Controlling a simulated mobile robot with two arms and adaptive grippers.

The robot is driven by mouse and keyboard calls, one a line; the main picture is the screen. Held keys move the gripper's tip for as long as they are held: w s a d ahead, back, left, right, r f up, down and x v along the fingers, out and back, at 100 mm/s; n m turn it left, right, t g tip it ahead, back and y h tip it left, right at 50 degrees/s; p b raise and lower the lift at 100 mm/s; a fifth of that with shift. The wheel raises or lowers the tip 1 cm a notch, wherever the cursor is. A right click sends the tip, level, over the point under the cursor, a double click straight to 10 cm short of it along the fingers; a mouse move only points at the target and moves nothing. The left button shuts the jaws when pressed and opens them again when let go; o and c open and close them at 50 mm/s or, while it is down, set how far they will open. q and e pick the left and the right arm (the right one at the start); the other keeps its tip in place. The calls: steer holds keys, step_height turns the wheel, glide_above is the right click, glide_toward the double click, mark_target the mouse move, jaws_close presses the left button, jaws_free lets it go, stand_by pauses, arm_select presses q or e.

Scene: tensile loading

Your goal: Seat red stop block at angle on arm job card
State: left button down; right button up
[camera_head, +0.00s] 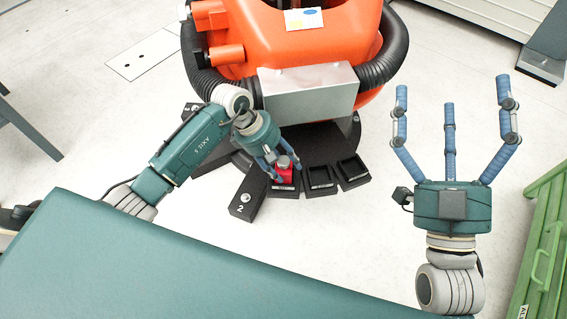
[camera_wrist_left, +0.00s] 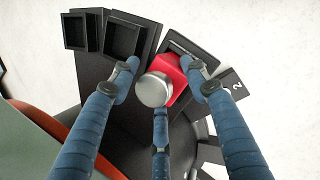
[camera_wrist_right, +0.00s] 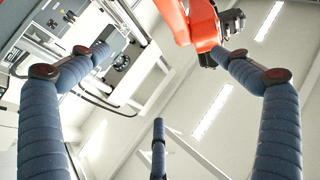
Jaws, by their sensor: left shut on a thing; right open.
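The red stop block (camera_head: 284,177) with a silver knob on top is at the leftmost of three black open pockets by the orange arm's base. My left gripper (camera_head: 279,168) comes down on it and is shut on it. In the left wrist view the red block (camera_wrist_left: 174,72) and its round knob (camera_wrist_left: 153,90) sit between my blue fingers, over or in a pocket; I cannot tell how deep it sits. My right gripper (camera_head: 450,95) is open and empty, raised at the right. The job card (camera_head: 303,18), white with a blue mark, is on the orange arm.
Two empty black pockets (camera_head: 320,180) and (camera_head: 352,172) lie right of the block. A black piece marked 2 (camera_head: 240,209) lies left of it. The orange arm (camera_head: 290,45) with black hoses stands behind. A green cabinet (camera_head: 543,255) is at the right.

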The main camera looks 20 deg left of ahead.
arm_select(q)
steer(key=shift+w+r, duration=0.1)
arm_select(e)
steer(key=shift+s+r, duration=0.1)
steer(key=shift+r, duration=0.05)
arm_select(q)
steer(key=c, duration=1.2)
jaws_free()
arm_select(e)
steer(key=shift+s+r, duration=0.15)
